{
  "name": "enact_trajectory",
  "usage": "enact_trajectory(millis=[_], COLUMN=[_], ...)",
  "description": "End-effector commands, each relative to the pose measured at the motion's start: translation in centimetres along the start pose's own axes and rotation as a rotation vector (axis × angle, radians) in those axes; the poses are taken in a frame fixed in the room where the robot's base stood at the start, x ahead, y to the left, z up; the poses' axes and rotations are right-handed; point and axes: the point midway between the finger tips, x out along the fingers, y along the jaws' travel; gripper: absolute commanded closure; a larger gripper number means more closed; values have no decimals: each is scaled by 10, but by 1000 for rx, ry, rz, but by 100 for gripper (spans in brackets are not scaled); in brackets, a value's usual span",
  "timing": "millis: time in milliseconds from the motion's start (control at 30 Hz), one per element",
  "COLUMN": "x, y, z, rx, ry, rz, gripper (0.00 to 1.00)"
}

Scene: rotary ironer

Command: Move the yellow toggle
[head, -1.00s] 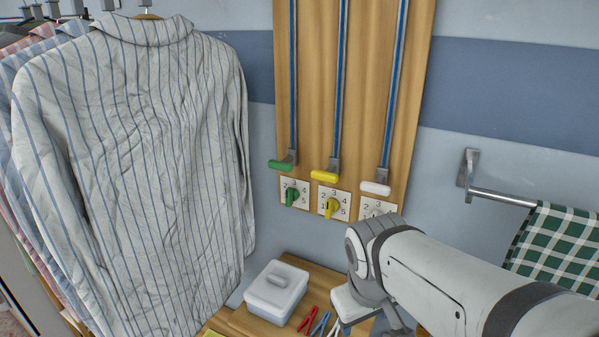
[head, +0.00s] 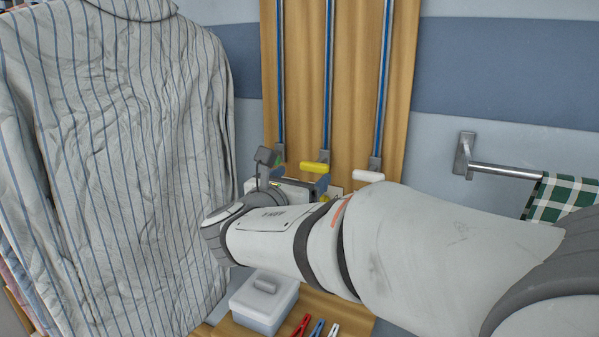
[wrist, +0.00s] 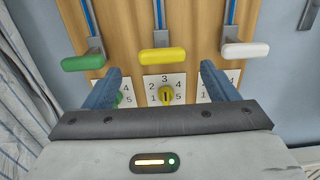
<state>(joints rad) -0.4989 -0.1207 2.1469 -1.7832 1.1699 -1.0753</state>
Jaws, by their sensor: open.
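A yellow bar handle (head: 314,168) sits at the low end of the middle blue-striped rail; it also shows in the wrist view (wrist: 162,55). Below it a yellow rotary knob (wrist: 166,95) sits on a white plate with numbers around it. My gripper (wrist: 161,70) is open, with blue fingers to the left and right of the yellow knob and below the yellow handle. Nothing is between the fingers that they visibly touch. I cannot tell the exact distance to the panel.
A green handle (wrist: 83,62) and green knob (wrist: 118,98) are on the left, a white handle (wrist: 246,50) on the right. A striped shirt (head: 120,150) hangs left. A lidded white box (head: 264,300) and clothes pegs (head: 318,328) lie below. A towel rail (head: 505,171) is right.

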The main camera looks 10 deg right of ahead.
Motion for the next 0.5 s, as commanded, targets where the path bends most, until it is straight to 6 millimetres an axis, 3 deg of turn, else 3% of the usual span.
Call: enact_trajectory(millis=[300, 500], x=[51, 70], y=[-2, -2], z=[0, 0], rx=[0, 3], ry=[3, 3], rz=[-6, -4], gripper=[20, 20])
